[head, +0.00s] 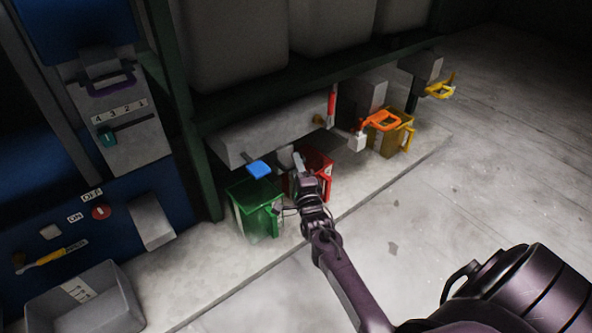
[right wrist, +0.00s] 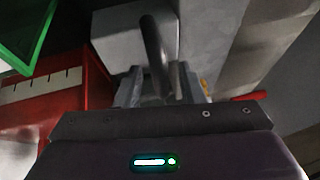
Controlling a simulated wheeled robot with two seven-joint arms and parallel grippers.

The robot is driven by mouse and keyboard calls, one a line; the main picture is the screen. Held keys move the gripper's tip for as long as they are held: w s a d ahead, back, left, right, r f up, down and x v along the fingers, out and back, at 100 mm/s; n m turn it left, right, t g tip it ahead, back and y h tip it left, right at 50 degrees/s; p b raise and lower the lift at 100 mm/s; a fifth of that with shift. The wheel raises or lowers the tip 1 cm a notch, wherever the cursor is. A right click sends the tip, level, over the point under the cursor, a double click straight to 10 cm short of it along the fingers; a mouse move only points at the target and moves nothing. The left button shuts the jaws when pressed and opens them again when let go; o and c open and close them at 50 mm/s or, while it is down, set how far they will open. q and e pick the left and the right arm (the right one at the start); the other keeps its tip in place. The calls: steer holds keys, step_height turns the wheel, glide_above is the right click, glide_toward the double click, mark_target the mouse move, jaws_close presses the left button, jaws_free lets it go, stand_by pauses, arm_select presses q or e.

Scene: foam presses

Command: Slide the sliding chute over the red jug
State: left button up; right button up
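The red jug (head: 314,168) stands on the pale ledge, partly hidden behind my right gripper. It also shows at the left of the right wrist view (right wrist: 70,85). What looks like the sliding chute is a grey block (right wrist: 112,38) with a dark curved handle (right wrist: 156,45) at the top of the right wrist view. In the head view its pale end (head: 287,158) sits under the long grey housing, left of the jug. My right gripper (right wrist: 163,88) has its fingers on either side of the handle; whether they press on it is unclear. My left gripper is out of view.
A green jug (head: 254,212) stands left of the red one, below a blue handle (head: 259,169). A yellow jug (head: 388,137) stands right, near an orange handle (head: 383,121). The grey housing (head: 270,130) hangs above. A grey bin (head: 85,300) lies lower left. The floor at right is clear.

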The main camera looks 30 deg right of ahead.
steer(key=shift+w+d+r, duration=0.1)
steer(key=shift+w, duration=0.2)
jaws_close()
steer(key=d, duration=1.1)
steer(key=shift+w+d, duration=0.25)
steer(key=shift+w, duration=0.1)
